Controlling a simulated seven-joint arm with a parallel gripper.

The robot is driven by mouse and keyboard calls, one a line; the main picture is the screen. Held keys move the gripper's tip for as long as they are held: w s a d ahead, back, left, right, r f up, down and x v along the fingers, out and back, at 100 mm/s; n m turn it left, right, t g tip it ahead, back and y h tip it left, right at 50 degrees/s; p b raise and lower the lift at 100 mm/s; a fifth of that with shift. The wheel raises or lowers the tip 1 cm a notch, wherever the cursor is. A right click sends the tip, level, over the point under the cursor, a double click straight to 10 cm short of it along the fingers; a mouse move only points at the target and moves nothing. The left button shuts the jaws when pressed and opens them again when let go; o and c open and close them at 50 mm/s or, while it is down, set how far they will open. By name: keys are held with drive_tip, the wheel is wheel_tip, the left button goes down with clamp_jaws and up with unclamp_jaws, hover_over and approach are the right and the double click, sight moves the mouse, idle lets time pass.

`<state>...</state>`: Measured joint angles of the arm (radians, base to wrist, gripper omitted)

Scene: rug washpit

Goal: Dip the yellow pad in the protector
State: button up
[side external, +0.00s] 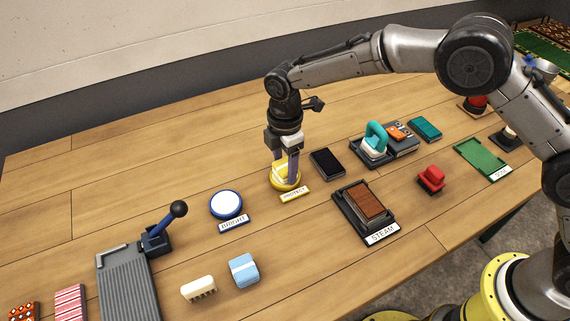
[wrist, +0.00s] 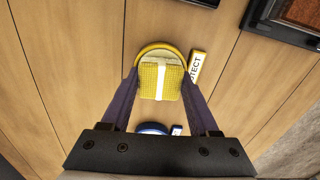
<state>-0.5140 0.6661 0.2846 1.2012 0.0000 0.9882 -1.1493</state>
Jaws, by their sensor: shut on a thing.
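My gripper (side external: 286,167) points straight down over the round yellow protector dish (side external: 287,186), which has a yellow "PROTECT" label (side external: 294,195) in front of it. In the wrist view my gripper (wrist: 160,84) is shut on the yellow pad (wrist: 153,82), a textured block with a white band across it. The pad is over or in the dish, whose yellow rim (wrist: 150,46) shows beyond it. I cannot tell whether the pad touches the liquid. In the side view my fingers partly hide the pad.
A blue-rimmed white dish labelled "BRIGHT" (side external: 226,204) stands to the left. A black tray (side external: 327,163) is close on the right. The steam station (side external: 367,212) with a brown rug is at front right. A light blue pad (side external: 243,270) and a white brush (side external: 198,289) lie in front.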

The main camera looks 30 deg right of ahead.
sight(285, 165)
drive_tip(key=shift+f, duration=0.15)
drive_tip(key=shift+r, duration=3.6)
drive_tip(key=d+r+m, duration=0.2)
drive_tip(key=d+m, duration=0.9)
drive_tip(key=d, duration=0.2)
drive_tip(key=s+d+r+m, duration=0.1)
drive_tip(key=d+m, duration=1)
drive_tip(key=d, duration=0.2)
drive_tip(key=shift+s+d+r, duration=0.25)
drive_tip(key=shift+s+r, duration=0.05)
drive_tip(key=shift+r, duration=0.05)
